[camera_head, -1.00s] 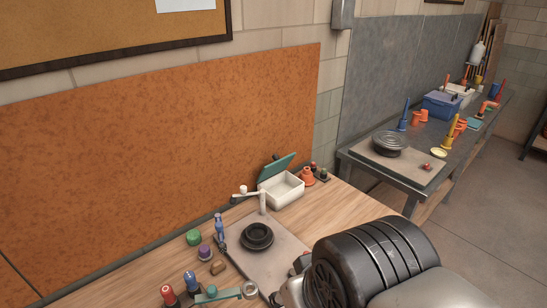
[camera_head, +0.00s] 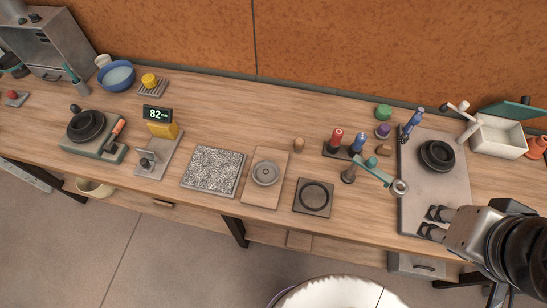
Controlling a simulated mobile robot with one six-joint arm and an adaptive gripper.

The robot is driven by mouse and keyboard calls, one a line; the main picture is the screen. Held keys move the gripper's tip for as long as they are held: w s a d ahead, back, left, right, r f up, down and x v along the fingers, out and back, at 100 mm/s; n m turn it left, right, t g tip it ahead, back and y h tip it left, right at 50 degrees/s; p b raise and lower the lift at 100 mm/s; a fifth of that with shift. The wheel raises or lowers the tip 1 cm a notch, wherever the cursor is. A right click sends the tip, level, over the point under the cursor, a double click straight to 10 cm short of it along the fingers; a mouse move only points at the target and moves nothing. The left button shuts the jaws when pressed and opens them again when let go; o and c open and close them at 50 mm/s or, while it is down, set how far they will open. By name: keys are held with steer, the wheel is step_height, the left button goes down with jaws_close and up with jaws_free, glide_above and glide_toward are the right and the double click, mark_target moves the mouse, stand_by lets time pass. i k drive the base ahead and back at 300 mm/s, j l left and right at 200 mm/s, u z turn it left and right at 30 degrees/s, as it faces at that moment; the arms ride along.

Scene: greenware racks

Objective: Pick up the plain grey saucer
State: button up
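A small round grey dish, which looks like the plain grey saucer (camera_head: 265,173), lies on a pale wooden board (camera_head: 257,199) near the middle of the bench. My gripper (camera_head: 435,223) is at the lower right, over the front edge of a grey slab (camera_head: 415,190). Its two fingers are apart with nothing seen between them. The gripper is well to the right of the grey dish and apart from it. A dark stacked dish (camera_head: 437,156) sits on the slab just beyond the gripper.
A speckled square slab (camera_head: 212,170) is left of the board and a dark square plate with a ring (camera_head: 313,197) is right of it.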

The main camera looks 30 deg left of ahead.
mark_target(265, 173)
steer(key=u, duration=1.55)
steer(key=i+j+u, duration=0.1)
steer(key=j, duration=0.15)
steer(key=j+u, duration=0.1)
steer(key=j, duration=0.15)
steer(key=i, duration=0.05)
